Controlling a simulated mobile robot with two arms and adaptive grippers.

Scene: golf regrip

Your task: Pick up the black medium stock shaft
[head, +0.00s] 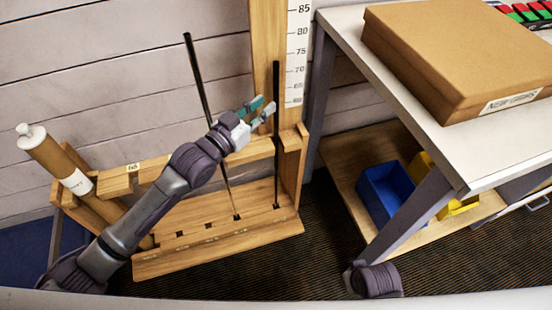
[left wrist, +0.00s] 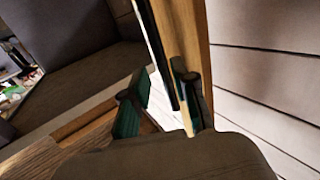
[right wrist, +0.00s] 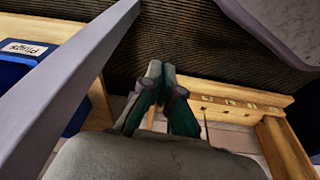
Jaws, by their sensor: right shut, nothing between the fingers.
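Two thin black shafts stand in the wooden rack (head: 150,262) in the head view: one leaning left (head: 208,110) and one nearly upright at the right end (head: 276,90). Their size labels are too small to read. My left gripper (head: 266,109) is open, its teal fingertips just left of the right-end shaft. In the left wrist view, a black shaft (left wrist: 160,58) runs down between the spread fingers (left wrist: 160,100), closer to the right finger; contact is not clear. My right gripper (right wrist: 163,75) is shut and empty in the right wrist view.
A workbench (head: 345,40) with a cardboard box (head: 450,60) stands right of the rack. Blue (head: 385,190) and yellow (head: 455,205) bins sit on its lower shelf. A tall ruler (head: 297,55) is behind the rack. A capped tube (head: 50,155) leans at the rack's left.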

